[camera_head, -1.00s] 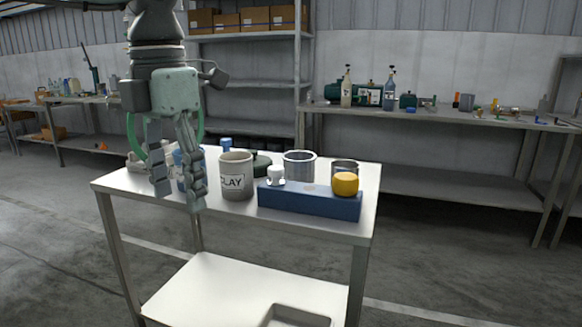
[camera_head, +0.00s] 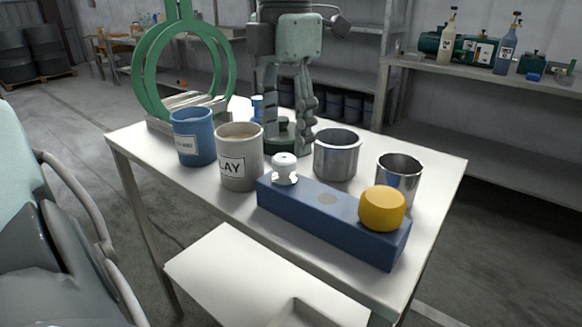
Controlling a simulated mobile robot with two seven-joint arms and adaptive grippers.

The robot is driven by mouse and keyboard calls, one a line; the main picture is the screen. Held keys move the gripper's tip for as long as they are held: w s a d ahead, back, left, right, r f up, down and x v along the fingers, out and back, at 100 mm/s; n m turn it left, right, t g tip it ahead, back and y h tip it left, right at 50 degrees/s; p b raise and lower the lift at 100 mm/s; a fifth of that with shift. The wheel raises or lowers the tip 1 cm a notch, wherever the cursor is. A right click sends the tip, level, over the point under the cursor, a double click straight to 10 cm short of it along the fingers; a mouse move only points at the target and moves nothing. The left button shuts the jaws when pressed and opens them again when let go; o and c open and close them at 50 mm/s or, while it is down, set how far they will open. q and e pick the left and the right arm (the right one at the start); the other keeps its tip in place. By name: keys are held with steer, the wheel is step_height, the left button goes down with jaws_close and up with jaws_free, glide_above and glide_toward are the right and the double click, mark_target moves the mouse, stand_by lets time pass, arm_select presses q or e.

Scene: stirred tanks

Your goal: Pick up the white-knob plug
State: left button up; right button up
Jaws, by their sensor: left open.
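The white-knob plug (camera_head: 285,167) stands upright at the left end of a long blue block (camera_head: 325,225), its round white knob on top and its lower part hidden in the block. A plug with a yellow knob (camera_head: 382,207) stands at the right end of the block. A grey round mark lies between them. My left gripper (camera_head: 287,142) is open, fingers pointing down, behind the white knob in the picture and apart from it. Nothing shows held between the fingers. My right gripper is not in view.
On the white cart (camera_head: 235,206) a grey clay mug (camera_head: 232,178) and a blue mug (camera_head: 193,140) stand left of the block. Two metal cups (camera_head: 337,158) stand behind it. A green ring stand (camera_head: 136,75) and a dark green object (camera_head: 284,124) are farther back.

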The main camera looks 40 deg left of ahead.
mark_target(286, 157)
arm_select(q)
step_height(286, 157, down, 6)
steer(key=shift+a+r, duration=0.15)
steer(key=shift+r, duration=0.1)
steer(key=c, duration=1.3)
steer(key=shift+w+r, duration=0.1)
steer(key=shift+r, duration=0.1)
